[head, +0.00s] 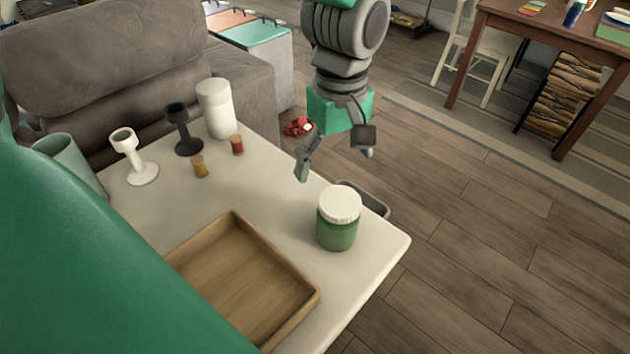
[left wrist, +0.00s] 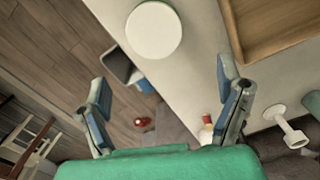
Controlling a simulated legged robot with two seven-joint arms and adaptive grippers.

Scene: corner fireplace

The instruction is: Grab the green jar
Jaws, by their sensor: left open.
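The green jar (head: 337,232) has a white lid and stands upright near the right corner of the pale table. Its round white lid shows in the left wrist view (left wrist: 154,30) at the top, beyond and between the fingertips. My left gripper (head: 335,158) is open and empty, above and behind the jar in the head view, with its fingers apart from it. Both spread fingers of this gripper also show in the left wrist view (left wrist: 164,80). My right gripper is in neither view.
A wooden tray (head: 301,296) lies left of the jar, and a grey bin (head: 374,199) is just behind it, by the table edge. A white canister (head: 216,108), dark holder (head: 183,130), white holder (head: 137,160) and small jars stand farther left. Floor is open at right.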

